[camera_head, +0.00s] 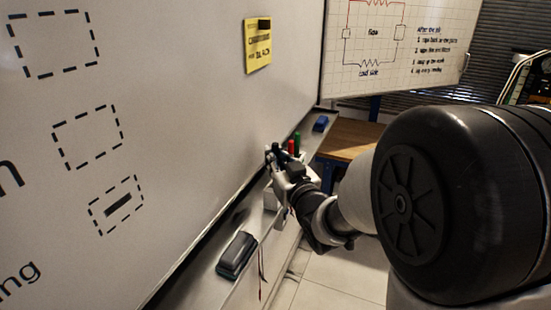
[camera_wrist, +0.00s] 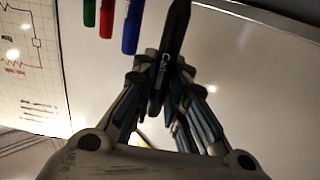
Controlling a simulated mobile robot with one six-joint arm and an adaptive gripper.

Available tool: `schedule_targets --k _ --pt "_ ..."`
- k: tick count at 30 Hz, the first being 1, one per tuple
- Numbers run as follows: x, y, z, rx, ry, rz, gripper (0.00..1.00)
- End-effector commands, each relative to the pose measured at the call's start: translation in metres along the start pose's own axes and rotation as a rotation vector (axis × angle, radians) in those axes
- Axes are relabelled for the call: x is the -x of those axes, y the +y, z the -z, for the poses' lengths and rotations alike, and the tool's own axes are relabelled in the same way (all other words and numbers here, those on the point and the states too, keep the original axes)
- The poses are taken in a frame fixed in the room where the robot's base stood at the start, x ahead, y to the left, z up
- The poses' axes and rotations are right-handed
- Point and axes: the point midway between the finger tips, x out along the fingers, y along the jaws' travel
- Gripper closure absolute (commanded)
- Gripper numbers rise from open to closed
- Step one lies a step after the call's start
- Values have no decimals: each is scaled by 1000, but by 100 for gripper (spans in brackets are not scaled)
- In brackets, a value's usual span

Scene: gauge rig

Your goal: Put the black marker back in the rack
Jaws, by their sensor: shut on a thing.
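My gripper (camera_wrist: 160,80) is shut on the black marker (camera_wrist: 176,30), which has white lettering on its barrel and shows large between the fingers in the wrist view. The gripper also shows in the head view (camera_head: 283,172), by the whiteboard tray. Green (camera_wrist: 89,12), red (camera_wrist: 107,16) and blue (camera_wrist: 131,26) markers stand in a row beside the black one, apart from it. In the head view the red marker (camera_head: 290,146) and green marker (camera_head: 297,138) stand upright just beyond the gripper. The rack is mostly hidden behind my gripper, and I cannot tell whether the black marker touches it.
A dark eraser (camera_head: 237,254) lies on the tray nearer to me, with thin wires hanging beside it. The whiteboard (camera_head: 190,110) rises close on the left. A wooden table (camera_head: 348,138) stands behind.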

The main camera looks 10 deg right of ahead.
Motion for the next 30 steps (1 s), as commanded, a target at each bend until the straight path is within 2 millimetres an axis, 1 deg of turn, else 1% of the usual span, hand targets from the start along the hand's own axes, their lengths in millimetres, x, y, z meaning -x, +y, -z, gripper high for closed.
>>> schedule_targets --k 21,30 --pt "0 0 -20 0 1 0 100" --pt "0 0 -20 0 1 0 100"
